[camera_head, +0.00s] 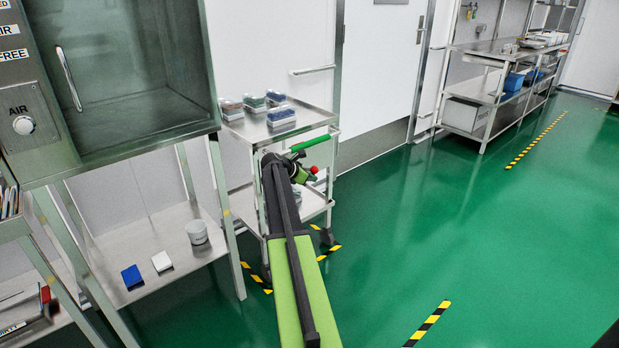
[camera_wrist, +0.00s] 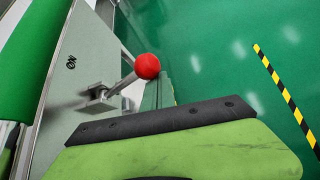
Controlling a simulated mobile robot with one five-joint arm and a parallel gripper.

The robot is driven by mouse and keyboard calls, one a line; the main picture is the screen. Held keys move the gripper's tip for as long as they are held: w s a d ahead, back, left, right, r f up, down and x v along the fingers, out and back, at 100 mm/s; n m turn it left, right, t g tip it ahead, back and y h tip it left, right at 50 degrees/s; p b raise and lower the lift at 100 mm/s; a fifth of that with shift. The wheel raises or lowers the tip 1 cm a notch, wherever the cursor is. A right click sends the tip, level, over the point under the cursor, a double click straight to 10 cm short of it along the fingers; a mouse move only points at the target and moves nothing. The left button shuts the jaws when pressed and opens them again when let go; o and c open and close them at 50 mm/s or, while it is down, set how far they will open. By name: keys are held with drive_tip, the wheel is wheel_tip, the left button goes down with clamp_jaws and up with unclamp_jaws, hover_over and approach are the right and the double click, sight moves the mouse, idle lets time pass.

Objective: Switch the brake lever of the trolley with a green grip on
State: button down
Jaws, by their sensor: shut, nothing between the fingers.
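The trolley (camera_head: 283,125) has a green grip (camera_head: 311,143) along its near right edge. The grip also fills the upper left of the wrist view (camera_wrist: 32,50). The brake lever (camera_wrist: 124,83) has a red ball knob (camera_wrist: 147,66) and a metal base on the trolley's grey panel. It points up and right, away from an "ON" mark (camera_wrist: 71,62) on that panel. Any contact is unclear.
Several boxes of small items (camera_head: 281,116) stand on the trolley's top. A metal cabinet on a stand (camera_head: 130,140) is close at the left. A steel shelf unit (camera_head: 490,85) stands at the back right. The green floor (camera_head: 450,220) to the right is clear.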

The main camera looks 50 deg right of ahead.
drive_tip(key=shift+w+a+r+p, duration=0.4)
drive_tip(key=shift+w+r, duration=0.05)
drive_tip(key=shift+r, duration=0.1)
wheel_tip(320, 180, down, 4)
drive_tip(key=a+b, duration=0.1)
drive_tip(key=b, duration=0.3)
drive_tip(key=w+p+v, duration=0.1)
drive_tip(key=p+v, duration=0.5)
drive_tip(key=v, duration=0.4)
drive_tip(key=shift+a+r, duration=0.1)
